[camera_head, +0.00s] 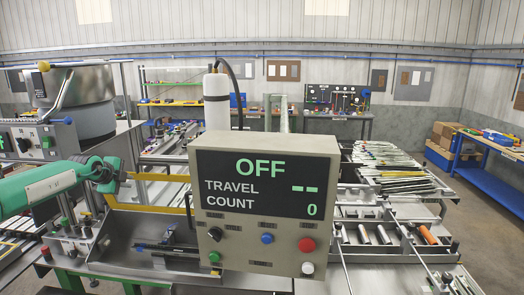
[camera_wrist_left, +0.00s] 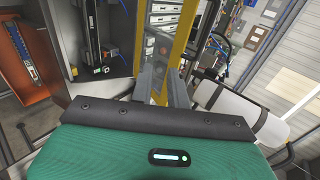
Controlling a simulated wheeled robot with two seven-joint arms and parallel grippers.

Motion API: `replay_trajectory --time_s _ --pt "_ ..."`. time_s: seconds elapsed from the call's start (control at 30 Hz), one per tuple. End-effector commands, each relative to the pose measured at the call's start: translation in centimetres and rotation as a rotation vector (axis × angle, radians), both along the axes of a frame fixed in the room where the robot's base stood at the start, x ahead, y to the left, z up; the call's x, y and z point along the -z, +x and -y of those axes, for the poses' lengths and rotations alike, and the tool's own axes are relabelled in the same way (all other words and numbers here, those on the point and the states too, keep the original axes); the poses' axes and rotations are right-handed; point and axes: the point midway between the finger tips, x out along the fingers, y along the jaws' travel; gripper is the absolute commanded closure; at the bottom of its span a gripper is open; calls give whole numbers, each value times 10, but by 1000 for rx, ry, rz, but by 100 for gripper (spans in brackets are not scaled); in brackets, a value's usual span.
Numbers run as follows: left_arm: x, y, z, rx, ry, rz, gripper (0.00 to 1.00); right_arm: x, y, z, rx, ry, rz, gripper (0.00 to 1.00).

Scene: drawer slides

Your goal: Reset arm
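My left arm, green with a dark gripper (camera_head: 112,180), comes in from the left in the head view. Its fingertips are close to the corner of a yellow guard frame (camera_head: 155,177). In the left wrist view the two grey fingers (camera_wrist_left: 165,78) stand apart. The yellow bar (camera_wrist_left: 181,42) shows in the gap between them; I cannot tell whether they touch it. My right gripper is not in view.
A control box (camera_head: 262,148) with a display reading OFF and count 0 stands close in front. A white cylinder (camera_head: 216,103) stands behind it. A metal bowl machine (camera_head: 85,98) is at left, and trays of slide parts (camera_head: 385,170) are at right.

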Motion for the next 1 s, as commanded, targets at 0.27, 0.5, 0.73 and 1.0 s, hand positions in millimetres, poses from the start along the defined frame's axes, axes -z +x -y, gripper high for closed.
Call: replay_trajectory --time_s 0.27,0.5,0.73,1.0 --pt "53 7 42 65 -68 -7 83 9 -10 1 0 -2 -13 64" --pt "121 8 93 128 -172 -9 83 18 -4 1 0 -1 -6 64" --pt "230 -5 160 162 -349 -8 83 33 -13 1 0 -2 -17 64" --pt "365 -44 209 82 -556 -17 83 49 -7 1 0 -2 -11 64"
